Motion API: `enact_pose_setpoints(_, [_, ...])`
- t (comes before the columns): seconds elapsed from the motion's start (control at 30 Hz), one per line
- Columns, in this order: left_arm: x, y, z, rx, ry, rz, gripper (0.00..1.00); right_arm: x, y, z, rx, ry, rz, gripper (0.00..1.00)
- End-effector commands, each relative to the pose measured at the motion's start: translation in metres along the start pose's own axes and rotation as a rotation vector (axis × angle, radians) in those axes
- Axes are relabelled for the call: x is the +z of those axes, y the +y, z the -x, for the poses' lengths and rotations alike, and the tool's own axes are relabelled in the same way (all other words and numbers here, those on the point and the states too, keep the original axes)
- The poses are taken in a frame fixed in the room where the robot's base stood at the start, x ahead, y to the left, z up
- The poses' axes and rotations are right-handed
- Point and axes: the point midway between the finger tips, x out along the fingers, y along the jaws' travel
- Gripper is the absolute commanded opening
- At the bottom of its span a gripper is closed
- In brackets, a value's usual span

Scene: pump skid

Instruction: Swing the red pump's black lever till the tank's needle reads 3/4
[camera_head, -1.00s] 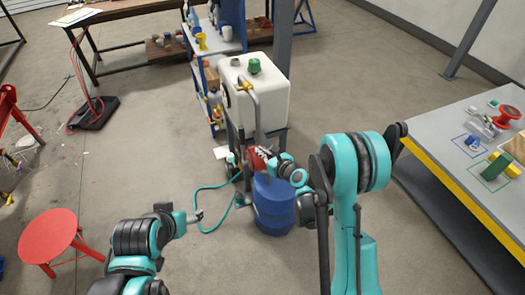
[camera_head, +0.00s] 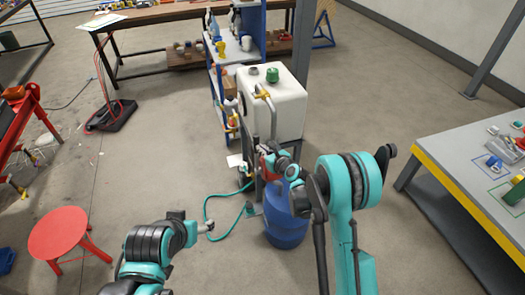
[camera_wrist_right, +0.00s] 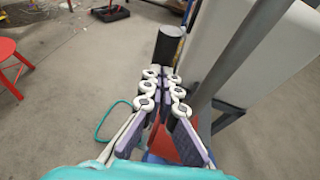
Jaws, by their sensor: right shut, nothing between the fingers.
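The white tank (camera_head: 285,108) stands on its frame at the centre of the head view. Its gauge is edge-on or hidden, so I cannot read the needle. The red pump (camera_head: 267,165) sits below the tank, mostly hidden by my right gripper (camera_head: 264,148). Red also shows below the fingers in the right wrist view (camera_wrist_right: 188,140). The black lever (camera_wrist_right: 168,45) shows there as a dark cylinder just beyond the fingertips. My right gripper (camera_wrist_right: 165,75) is shut and empty; I cannot tell if it touches the lever. My left gripper (camera_head: 208,226) hangs apart, over the floor.
A blue drum (camera_head: 286,220) stands under my right forearm. A green hose (camera_head: 208,205) loops on the floor left of it. A red stool (camera_head: 58,232) is at left, a yellow-edged workbench (camera_head: 460,185) at right. A grey post (camera_head: 300,45) rises behind the tank.

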Motion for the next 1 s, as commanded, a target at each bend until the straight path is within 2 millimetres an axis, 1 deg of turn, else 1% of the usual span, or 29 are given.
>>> enact_pose_setpoints(0.07, [0.001, 0.000, -0.001, 0.000, 0.000, 0.000, 0.69, 0.003, -0.001, -0.006, 0.000, 0.000, 0.000, 0.00])
enact_pose_setpoints(0.3, [0.008, 0.000, -0.011, 0.000, 0.000, 0.000, 0.69, 0.018, -0.010, -0.049, 0.001, 0.000, 0.001, 0.00])
enact_pose_setpoints(0.4, [0.009, 0.000, -0.012, 0.000, 0.000, 0.000, 0.69, 0.022, -0.012, -0.059, 0.000, 0.000, 0.001, 0.00])
enact_pose_setpoints(0.5, [0.009, 0.000, -0.012, 0.000, 0.000, 0.000, 0.69, 0.024, -0.013, -0.062, 0.000, 0.000, 0.000, 0.00])
enact_pose_setpoints(0.8, [0.008, 0.000, -0.012, 0.000, 0.000, 0.000, 0.69, 0.024, -0.013, -0.060, 0.000, 0.000, 0.000, 0.00])
enact_pose_setpoints(0.93, [0.008, 0.000, -0.011, 0.000, 0.000, 0.000, 0.69, 0.026, -0.017, -0.055, 0.000, 0.000, -0.001, 0.00])
enact_pose_setpoints(1.0, [0.008, 0.000, -0.011, 0.000, 0.000, 0.000, 0.69, 0.029, -0.021, -0.049, 0.001, 0.000, -0.001, 0.00])
